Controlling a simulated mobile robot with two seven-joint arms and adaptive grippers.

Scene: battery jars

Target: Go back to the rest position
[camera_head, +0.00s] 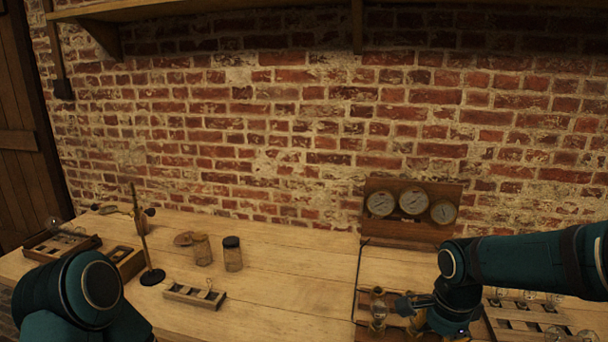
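My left arm (70,290) shows at the lower left only as a teal link and a dark round joint; its gripper is out of view. My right arm (530,258) comes in from the right and bends down at the wrist. My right gripper (418,306) is low over the right part of the table, beside small brass-and-glass pieces (378,310) on a wooden base. Its fingers are small, dark and partly hidden, so I cannot tell whether they are open or hold anything. Two glass jars stand on the table, one with a pale top (202,250) and one with a black lid (232,254).
The wooden table (290,270) is bare in the middle. A slotted wooden block (194,295), a brass stand (152,276) and wooden trays (62,246) are on the left. A three-dial gauge panel (412,208) stands against the brick wall. A slotted rack (530,325) is under my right arm.

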